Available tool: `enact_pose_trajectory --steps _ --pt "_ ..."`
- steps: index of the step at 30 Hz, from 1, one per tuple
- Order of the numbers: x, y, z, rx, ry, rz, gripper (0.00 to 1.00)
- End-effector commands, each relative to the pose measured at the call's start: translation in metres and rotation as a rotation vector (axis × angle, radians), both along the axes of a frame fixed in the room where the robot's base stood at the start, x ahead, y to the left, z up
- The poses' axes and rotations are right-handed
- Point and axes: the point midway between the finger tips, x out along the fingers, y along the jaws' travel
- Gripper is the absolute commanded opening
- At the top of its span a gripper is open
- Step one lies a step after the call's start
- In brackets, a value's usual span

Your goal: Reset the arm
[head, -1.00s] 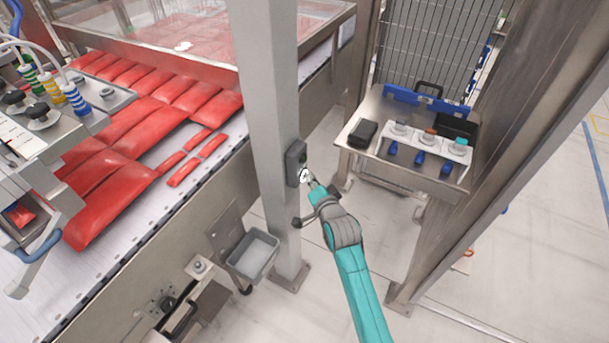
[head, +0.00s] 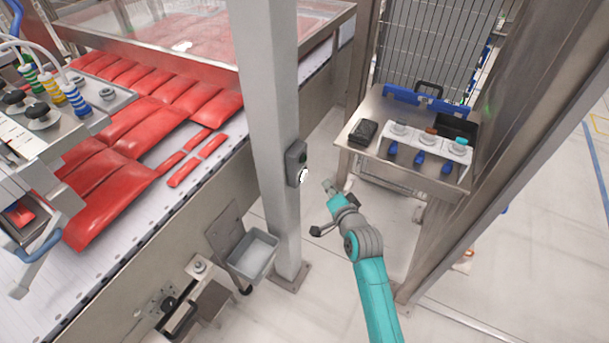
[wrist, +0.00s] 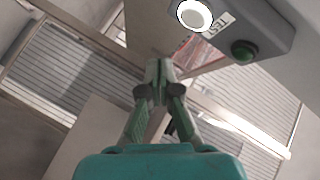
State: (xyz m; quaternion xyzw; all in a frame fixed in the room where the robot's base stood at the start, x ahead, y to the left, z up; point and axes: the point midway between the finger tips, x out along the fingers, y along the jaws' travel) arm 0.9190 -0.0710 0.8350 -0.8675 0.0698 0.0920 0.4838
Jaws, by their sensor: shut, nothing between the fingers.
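My teal arm reaches up from the bottom of the head view. My gripper (head: 328,186) is just right of the grey post (head: 268,120), apart from it, with nothing in it. In the wrist view my gripper (wrist: 159,68) shows its two fingers meeting at the tips. A dark grey control box (head: 295,163) is fixed to the post, with a white round button (head: 303,176) on its face.
A conveyor with red packs (head: 110,215) runs on the left. A small grey bin (head: 254,254) hangs by the post's foot. A steel table (head: 360,160) with blue-handled tools and a black tray (head: 457,126) stands at the right. Floor between post and table is open.

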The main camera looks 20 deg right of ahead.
Motion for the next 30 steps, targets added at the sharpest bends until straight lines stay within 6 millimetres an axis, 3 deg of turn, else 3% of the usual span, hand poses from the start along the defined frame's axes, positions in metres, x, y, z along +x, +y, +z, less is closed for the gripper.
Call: enact_pose_trajectory --steps 22,26,30 --pt "-0.012 -0.006 -0.003 -0.006 0.001 0.001 0.0" --pt "-0.035 0.001 -0.017 -0.042 0.01 0.005 0.0" --pt "-0.083 0.012 -0.037 -0.121 0.021 0.016 0.0"
